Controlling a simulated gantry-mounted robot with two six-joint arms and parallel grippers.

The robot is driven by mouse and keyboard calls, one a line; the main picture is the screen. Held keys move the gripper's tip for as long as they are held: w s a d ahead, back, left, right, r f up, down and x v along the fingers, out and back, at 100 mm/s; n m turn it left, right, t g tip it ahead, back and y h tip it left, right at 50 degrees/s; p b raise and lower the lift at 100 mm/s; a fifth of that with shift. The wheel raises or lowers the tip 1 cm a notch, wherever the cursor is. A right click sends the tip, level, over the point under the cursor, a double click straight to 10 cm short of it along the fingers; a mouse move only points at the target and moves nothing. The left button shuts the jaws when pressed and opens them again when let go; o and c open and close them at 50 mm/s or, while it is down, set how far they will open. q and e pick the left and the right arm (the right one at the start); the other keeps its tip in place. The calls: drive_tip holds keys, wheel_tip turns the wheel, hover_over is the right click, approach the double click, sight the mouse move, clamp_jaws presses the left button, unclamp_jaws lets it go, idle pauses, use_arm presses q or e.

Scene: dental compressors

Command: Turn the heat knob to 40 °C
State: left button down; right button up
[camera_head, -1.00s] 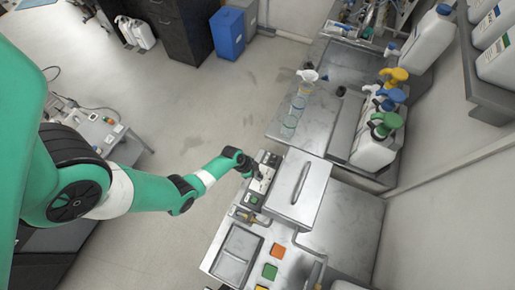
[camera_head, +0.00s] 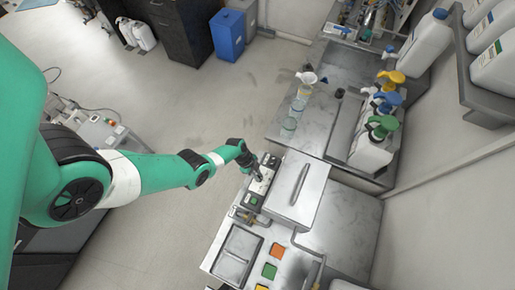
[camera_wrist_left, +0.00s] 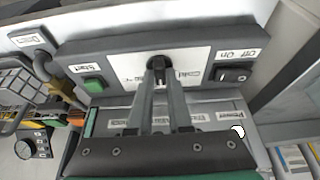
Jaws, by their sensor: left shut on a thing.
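The heat knob (camera_wrist_left: 157,65) is a small dark knob on a white label plate in the grey control panel (camera_wrist_left: 115,52). The label shows "Cold" beside it; its temperature marks are too small to read. My left gripper (camera_wrist_left: 160,84) is shut on the knob, its fingertips on either side of it. In the head view my left gripper (camera_head: 256,172) reaches the panel (camera_head: 264,186) on the side of the steel unit, and the knob is hidden there. My right gripper is in neither view.
Beside the knob are a green start button (camera_wrist_left: 94,85) and a black on/off switch (camera_wrist_left: 236,74). A steel lid with a handle (camera_head: 300,183) stands right beside the panel.

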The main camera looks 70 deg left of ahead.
use_arm(q)
drive_tip(key=c, duration=0.8)
unclamp_jaws()
drive_tip(key=shift+c, duration=0.2)
drive_tip(key=p+v, duration=1.1)
drive_tip(key=shift+r, duration=0.3)
drive_tip(key=shift+s+a, duration=0.1)
drive_tip(key=shift+a, duration=0.05)
